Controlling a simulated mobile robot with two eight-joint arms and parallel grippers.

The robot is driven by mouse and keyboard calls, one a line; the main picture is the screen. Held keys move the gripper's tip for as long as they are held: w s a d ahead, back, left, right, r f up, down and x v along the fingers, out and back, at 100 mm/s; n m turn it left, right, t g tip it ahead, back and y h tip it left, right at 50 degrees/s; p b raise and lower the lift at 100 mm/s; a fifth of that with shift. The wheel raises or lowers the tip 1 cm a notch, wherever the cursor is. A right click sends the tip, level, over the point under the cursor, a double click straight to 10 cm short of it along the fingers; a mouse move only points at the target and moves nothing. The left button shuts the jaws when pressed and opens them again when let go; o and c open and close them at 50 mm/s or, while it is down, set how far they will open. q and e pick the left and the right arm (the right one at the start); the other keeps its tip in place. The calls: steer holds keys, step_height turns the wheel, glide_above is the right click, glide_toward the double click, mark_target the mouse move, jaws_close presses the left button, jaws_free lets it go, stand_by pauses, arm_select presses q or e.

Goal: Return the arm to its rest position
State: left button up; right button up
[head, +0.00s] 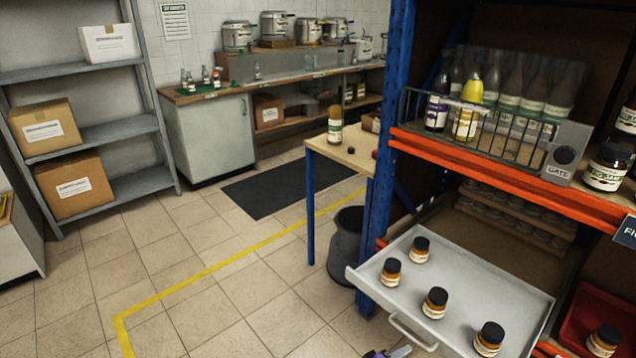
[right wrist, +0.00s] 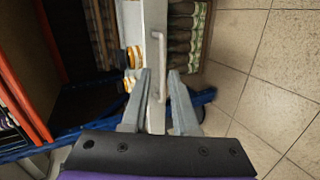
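My right gripper (right wrist: 158,76) is open in the right wrist view, its two grey fingers apart. The handle (right wrist: 155,55) of a pulled-out drawer shows between and beyond the fingertips; I cannot tell whether a finger touches it. In the head view a small part of a gripper, seemingly the right one, shows at the bottom edge just below the drawer handle (head: 412,334). The white drawer (head: 490,285) stands out from the shelf rack and holds several dark-lidded amber jars, one of them (head: 435,302) near the middle. My left gripper is in neither view.
The blue and orange rack (head: 393,130) rises beside the drawer, with a wire basket of bottles above. A small wooden table (head: 345,152) and a dark bin (head: 346,245) stand left of it. The tiled floor (head: 230,305) at left is clear. A red bin (head: 572,318) is at right.

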steer(key=s+a+r+m+g+y, duration=0.1)
steer(key=s+r+m+y, duration=0.15)
steer(key=s, duration=0.55)
steer(key=s+a+r+m+g+y, duration=0.15)
steer(key=s+y, duration=0.25)
steer(key=s, duration=0.5)
steer(key=s+a+r+m+g+y, duration=0.1)
steer(key=s+r+m+y, duration=0.2)
steer(key=s, duration=0.5)
arm_select(q)
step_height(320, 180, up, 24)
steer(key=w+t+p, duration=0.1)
steer(key=p, duration=2)
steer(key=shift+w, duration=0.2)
arm_select(e)
step_height(320, 180, up, 24)
steer(key=w+t, duration=0.1)
